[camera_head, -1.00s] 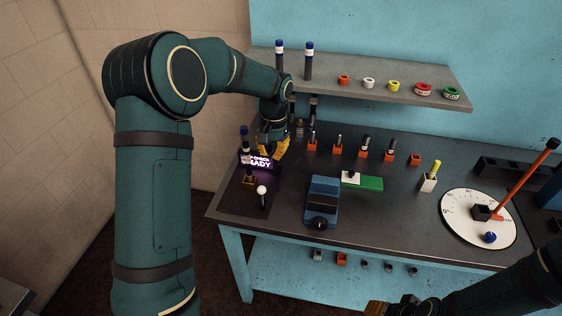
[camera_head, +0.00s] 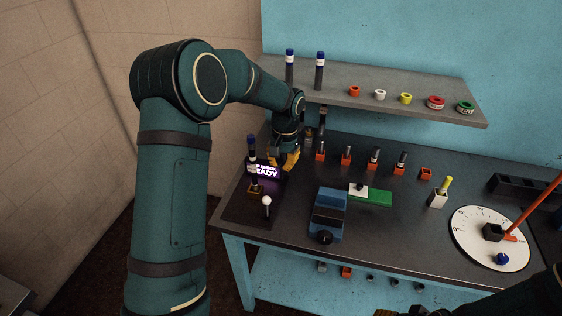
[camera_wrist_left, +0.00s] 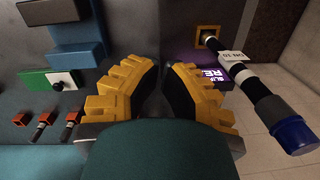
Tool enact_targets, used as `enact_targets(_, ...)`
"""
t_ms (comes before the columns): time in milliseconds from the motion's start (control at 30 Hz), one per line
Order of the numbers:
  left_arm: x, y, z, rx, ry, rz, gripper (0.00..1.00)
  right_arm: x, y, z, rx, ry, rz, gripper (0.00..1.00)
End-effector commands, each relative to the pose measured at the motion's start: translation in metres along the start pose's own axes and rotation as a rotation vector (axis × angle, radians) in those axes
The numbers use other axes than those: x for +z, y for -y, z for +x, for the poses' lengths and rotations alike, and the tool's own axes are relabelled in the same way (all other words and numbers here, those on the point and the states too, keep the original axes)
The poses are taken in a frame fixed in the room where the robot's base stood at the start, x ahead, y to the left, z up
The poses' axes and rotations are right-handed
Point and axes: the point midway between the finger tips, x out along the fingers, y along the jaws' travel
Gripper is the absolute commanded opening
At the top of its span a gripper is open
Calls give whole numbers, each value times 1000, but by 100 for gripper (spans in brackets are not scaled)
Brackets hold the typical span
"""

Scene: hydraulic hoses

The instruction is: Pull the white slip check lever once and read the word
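The white-knobbed lever (camera_head: 266,201) stands upright on a dark plate at the bench's left end. Behind it is a lit purple display (camera_head: 264,171); its lower word ends in "EADY", and its left part is covered by an upright hose with a blue cap (camera_head: 252,150). The display also shows in the left wrist view (camera_wrist_left: 240,76), partly covered. My left gripper (camera_head: 287,160) is beside the display, behind and right of the lever. Its yellow fingers (camera_wrist_left: 167,78) are apart with nothing between them. The lever cannot be made out in the wrist view. My right gripper (camera_head: 385,313) barely shows at the bottom edge.
A blue block-shaped device (camera_head: 328,212) and a green-and-white block (camera_head: 373,197) lie right of the lever. Several orange sockets with fittings (camera_head: 346,156) line the bench's back. A shelf (camera_head: 385,106) with coloured rings overhangs it. A round dial (camera_head: 470,243) is at right.

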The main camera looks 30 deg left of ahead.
Motion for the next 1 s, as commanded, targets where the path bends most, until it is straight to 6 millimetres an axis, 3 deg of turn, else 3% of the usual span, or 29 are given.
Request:
enact_targets(333, 2, 1, 69, 0, 3, 0, 0, 0, -1, 2, 1, 0, 0, 47)
enact_targets(633, 35, 1, 73, 0, 1, -1, 0, 0, 0, -1, 0, 0, 0, 47)
enact_targets(1000, 39, 0, 74, 0, 0, -1, 0, 0, 0, -1, 0, 0, 0, 47)
